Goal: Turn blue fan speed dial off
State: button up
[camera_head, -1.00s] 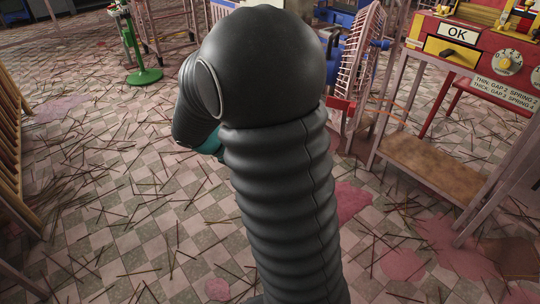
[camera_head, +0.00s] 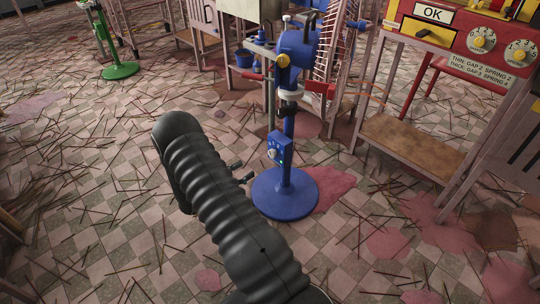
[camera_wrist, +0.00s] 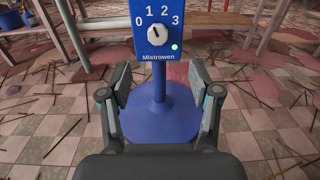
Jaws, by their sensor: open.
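The blue fan (camera_head: 290,50) stands on a blue pole with a round blue base (camera_head: 285,193). A blue control box (camera_head: 280,148) is on the pole. In the wrist view the box (camera_wrist: 171,12) carries a white dial (camera_wrist: 155,34) marked 0, 1, 2, 3, and a green light (camera_wrist: 174,47) is lit. The dial's mark appears to point up, slightly left, near 1. My gripper (camera_head: 242,172) is left of the pole, just below the box. In the wrist view my gripper (camera_wrist: 159,83) is open and empty, its fingers apart on either side below the dial, not touching it.
A red machine (camera_head: 460,40) with dials and an OK sign stands at the right above a wooden shelf (camera_head: 412,143). A green stand (camera_head: 120,70) is at the far left. Thin sticks and pink stains litter the checkered floor, which is open around the fan base.

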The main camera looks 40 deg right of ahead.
aim_at(271, 154)
jog(key=d, duration=0.4)
jog(key=w+d, duration=0.1)
jog(key=d, duration=0.4)
jog(key=d+f+p, duration=0.1)
jog(key=d, duration=0.3)
jog(key=shift+w+d, duration=0.15)
jog(key=shift+d, duration=0.25)
jog(key=shift+n, duration=0.3)
jog(key=c, duration=1.2)
